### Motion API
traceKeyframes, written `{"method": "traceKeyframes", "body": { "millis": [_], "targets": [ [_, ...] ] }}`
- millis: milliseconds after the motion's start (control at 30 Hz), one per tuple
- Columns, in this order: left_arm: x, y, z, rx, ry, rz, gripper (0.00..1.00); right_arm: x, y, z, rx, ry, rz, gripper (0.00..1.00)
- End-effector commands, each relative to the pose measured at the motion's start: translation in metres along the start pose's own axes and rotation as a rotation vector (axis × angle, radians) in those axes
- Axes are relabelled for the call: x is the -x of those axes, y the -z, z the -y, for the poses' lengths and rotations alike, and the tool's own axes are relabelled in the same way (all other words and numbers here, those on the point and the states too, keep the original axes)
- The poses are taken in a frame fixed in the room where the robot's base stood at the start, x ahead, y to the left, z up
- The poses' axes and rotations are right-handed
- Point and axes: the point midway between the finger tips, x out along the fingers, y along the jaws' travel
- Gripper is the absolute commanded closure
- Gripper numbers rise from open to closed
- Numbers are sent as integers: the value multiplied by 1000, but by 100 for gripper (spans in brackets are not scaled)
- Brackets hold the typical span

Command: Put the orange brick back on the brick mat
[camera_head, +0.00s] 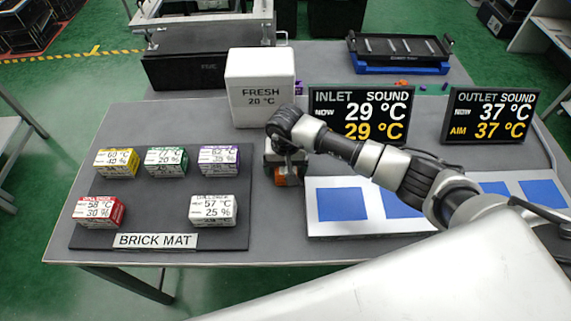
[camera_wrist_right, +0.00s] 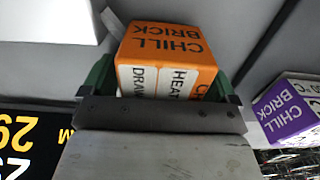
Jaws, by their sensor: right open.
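The orange brick (camera_head: 281,178) is on the grey table, right of the brick mat and mostly hidden under my right gripper (camera_head: 285,160). In the right wrist view the orange brick (camera_wrist_right: 165,55), lettered "CHILL BRICK", sits between the green-padded fingers of my open right gripper (camera_wrist_right: 160,82). Whether the pads touch it I cannot tell. The dark brick mat (camera_head: 155,207) holds a yellow (camera_head: 116,162), a green (camera_head: 166,161), a purple (camera_head: 218,160), a red (camera_head: 99,211) and a white brick (camera_head: 213,208). My left gripper is not in view.
A white "FRESH 20 °C" box (camera_head: 260,90) stands behind my gripper. The inlet display (camera_head: 360,115) and outlet display (camera_head: 488,115) stand to the right. A white board with blue squares (camera_head: 342,204) lies front right. A purple brick (camera_wrist_right: 283,110) shows in the wrist view.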

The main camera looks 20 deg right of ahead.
Motion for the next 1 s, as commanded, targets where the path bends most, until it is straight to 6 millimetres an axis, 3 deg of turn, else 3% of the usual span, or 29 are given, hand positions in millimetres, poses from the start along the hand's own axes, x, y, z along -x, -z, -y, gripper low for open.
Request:
{"method": "traceKeyframes", "body": {
  "millis": [233, 667, 1000],
  "targets": [
    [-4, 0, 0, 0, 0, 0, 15, -2, 0, 0, 1, 0, 0, 12],
    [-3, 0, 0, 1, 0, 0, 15, -1, 0, 0, 0, 1, -1, 78],
    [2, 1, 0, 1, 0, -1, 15, 2, 0, 0, -1, 1, 0, 78]
  ]
}}
